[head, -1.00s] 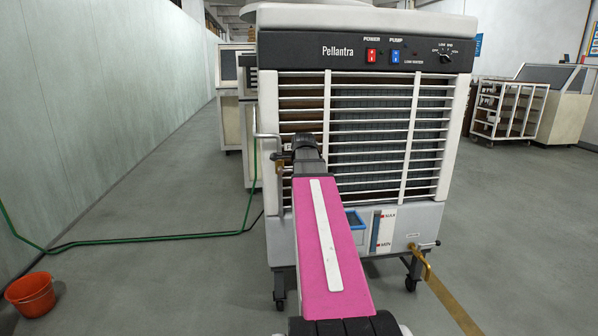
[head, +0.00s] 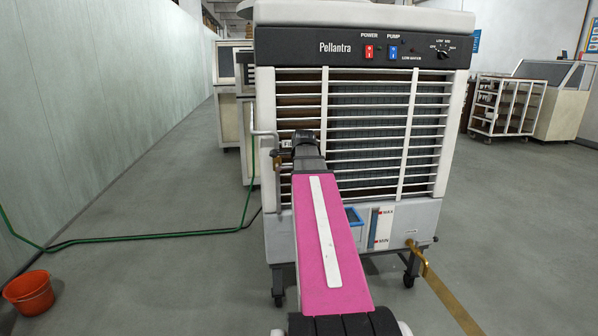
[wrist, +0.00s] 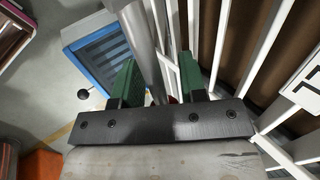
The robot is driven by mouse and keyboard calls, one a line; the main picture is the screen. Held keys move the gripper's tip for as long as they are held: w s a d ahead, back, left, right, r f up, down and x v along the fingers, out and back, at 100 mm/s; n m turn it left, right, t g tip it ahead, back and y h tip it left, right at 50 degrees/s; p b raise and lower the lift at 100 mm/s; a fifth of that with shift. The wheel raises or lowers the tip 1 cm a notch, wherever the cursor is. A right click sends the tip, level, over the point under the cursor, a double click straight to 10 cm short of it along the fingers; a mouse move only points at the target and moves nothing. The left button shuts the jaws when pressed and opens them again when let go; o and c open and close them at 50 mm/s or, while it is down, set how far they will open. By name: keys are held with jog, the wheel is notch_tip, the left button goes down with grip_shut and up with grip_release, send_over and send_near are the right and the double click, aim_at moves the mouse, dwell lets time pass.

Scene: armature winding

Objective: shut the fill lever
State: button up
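The fill valve (head: 277,166), brass-coloured, sits at the lower end of the grey pipe (head: 265,134) on the cooler's left front edge. A small dark piece at its top, likely the fill lever (head: 282,153), points toward my gripper; its exact angle is hard to tell. My gripper (head: 305,136) is in front of the grille, just right of the valve, partly hidden by my arm. In the wrist view my gripper's green fingers (wrist: 158,82) stand apart. A silver rod (wrist: 138,30) and a small red spot (wrist: 172,99) show between them; I cannot tell contact.
The white cooler's control panel (head: 360,48) is above the grille. Open floor lies on the right.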

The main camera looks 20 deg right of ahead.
jog(key=v, duration=1)
jog(key=shift+r, duration=0.25)
jog(key=shift+s, duration=0.15)
